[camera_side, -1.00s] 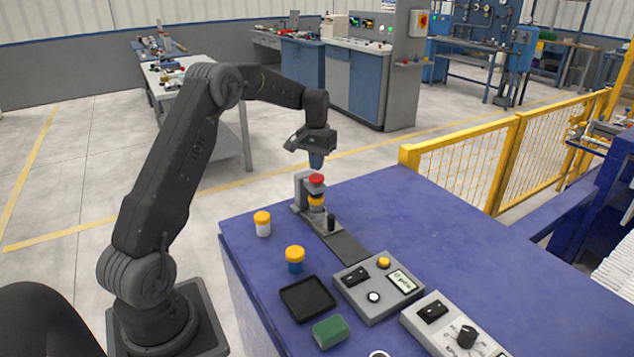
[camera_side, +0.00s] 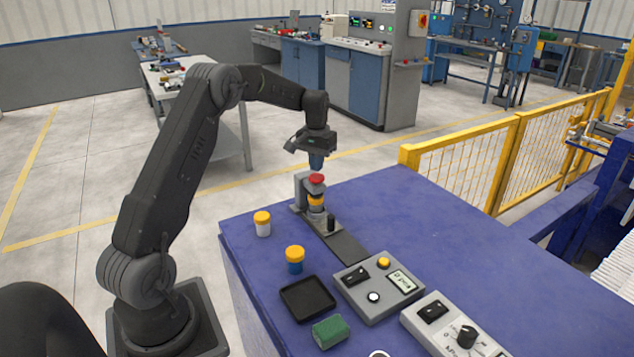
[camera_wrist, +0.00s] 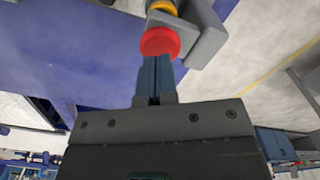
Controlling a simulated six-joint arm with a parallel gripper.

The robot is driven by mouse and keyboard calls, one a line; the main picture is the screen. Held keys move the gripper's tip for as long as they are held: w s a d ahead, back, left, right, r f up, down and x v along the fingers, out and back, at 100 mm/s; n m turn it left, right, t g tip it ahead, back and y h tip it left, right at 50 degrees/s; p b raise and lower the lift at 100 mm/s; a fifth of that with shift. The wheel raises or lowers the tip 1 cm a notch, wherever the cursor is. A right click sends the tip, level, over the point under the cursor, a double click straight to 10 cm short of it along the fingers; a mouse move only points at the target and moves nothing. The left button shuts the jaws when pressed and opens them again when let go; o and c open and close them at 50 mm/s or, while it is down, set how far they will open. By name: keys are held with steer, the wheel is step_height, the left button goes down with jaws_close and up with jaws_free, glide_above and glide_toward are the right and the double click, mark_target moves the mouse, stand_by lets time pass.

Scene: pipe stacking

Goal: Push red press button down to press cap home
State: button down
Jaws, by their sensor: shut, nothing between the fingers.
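The red press button (camera_side: 316,179) tops a small grey press (camera_side: 301,190) at the back left corner of the blue table. A yellow cap (camera_side: 316,201) shows just under the button, on a part in the press. My gripper (camera_side: 316,166) points straight down with its blue fingers shut and empty, right above the button. In the side view the fingertips are very close to the button's top; I cannot tell whether they touch. In the wrist view the shut fingers (camera_wrist: 154,62) end at the edge of the red button (camera_wrist: 160,41), and the yellow cap (camera_wrist: 163,6) shows beyond it.
A black tray (camera_side: 307,299), a green block (camera_side: 330,332) and two grey control boxes (camera_side: 379,287) lie nearer. The table's right side is clear.

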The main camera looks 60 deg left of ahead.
mark_target(317, 176)
steer(key=shift+f, duration=1.85)
stand_by(0.5)
steer(key=shift+r, duration=3.55)
steer(key=s+d+r+m+t, duration=0.1)
steer(key=s+d+r, duration=0.4)
steer(key=d, duration=0.4)
steer(key=s+d+r+m+t, duration=0.1)
steer(key=s+d+r+m, duration=0.15)
steer(key=d+r, duration=0.55)
steer(key=s+d+f+m+t, duration=0.1)
steer(key=s+d, duration=0.6)
steer(key=s, duration=0.2)
steer(key=s+d+f+m+t, duration=0.1)
steer(key=s+d+f+t, duration=0.1)
steer(key=s+d, duration=0.5)
steer(key=s, duration=0.3)
steer(key=shift+f+t, duration=0.15)
steer(key=shift+t, duration=0.15)
